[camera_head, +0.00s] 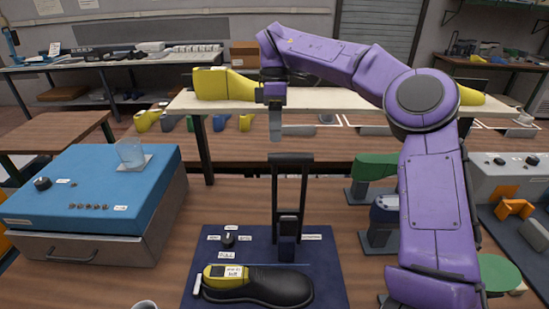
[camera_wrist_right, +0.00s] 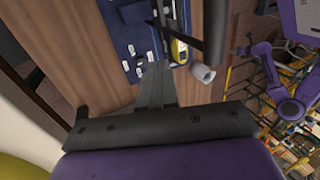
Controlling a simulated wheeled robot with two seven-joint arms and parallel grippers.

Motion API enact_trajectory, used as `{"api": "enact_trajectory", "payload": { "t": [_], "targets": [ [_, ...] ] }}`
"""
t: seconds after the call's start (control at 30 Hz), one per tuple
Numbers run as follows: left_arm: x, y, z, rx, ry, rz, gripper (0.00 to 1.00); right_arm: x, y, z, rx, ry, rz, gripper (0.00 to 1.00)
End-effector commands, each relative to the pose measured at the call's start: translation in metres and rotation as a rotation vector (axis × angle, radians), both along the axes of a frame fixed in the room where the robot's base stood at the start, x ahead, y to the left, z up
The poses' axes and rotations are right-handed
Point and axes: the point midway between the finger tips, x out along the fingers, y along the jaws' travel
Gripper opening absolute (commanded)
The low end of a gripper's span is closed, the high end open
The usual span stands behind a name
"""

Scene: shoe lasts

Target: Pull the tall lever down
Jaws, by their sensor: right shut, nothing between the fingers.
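The tall lever (camera_head: 290,205) is a black upright frame with a crossbar on top, standing on a dark blue mat (camera_head: 335,262). It stands upright behind a black shoe with a yellow last (camera_head: 226,272) in it. My right gripper (camera_head: 277,134) is shut and empty, pointing down just above the crossbar and slightly to its left. A small gap seems to show between fingertips and bar. In the right wrist view the closed fingers (camera_wrist_right: 157,84) point toward the mat, with the dark lever bar (camera_wrist_right: 190,43) to their right. My left gripper does not show in the head view.
A blue-topped box (camera_head: 100,185) with a drawer and a glass stands at the left. Green and blue devices (camera_head: 376,167) stand right of the lever, partly behind my arm. A raised shelf (camera_head: 335,100) with yellow lasts runs behind. A white cup (camera_wrist_right: 203,73) sits near the shoe.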

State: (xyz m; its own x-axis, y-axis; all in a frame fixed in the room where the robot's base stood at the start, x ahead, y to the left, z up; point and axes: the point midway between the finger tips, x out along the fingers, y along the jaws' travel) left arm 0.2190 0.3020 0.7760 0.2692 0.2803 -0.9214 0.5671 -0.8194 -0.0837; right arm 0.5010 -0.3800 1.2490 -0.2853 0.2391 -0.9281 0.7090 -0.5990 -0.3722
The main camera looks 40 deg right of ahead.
Motion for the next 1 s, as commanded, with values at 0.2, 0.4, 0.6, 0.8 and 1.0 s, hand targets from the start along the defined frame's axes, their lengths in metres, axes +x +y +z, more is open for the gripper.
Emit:
{"api": "enact_trajectory", "payload": {
  "t": [0.2, 0.4, 0.6, 0.8, 1.0],
  "targets": [
    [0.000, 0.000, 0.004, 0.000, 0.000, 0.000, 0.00, -0.021, 0.018, -0.020, 0.005, -0.004, 0.005, 0.00],
    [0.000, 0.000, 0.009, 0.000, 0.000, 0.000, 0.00, -0.036, 0.031, -0.021, 0.003, -0.001, 0.002, 0.00],
    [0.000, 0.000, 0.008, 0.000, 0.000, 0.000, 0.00, -0.038, 0.033, -0.023, 0.002, -0.002, -0.001, 0.00],
    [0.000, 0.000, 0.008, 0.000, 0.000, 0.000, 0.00, -0.037, 0.033, -0.023, 0.001, -0.002, 0.000, 0.00],
    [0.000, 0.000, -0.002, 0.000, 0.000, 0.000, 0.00, -0.027, 0.046, -0.025, -0.022, -0.026, 0.017, 0.00]
  ]
}}
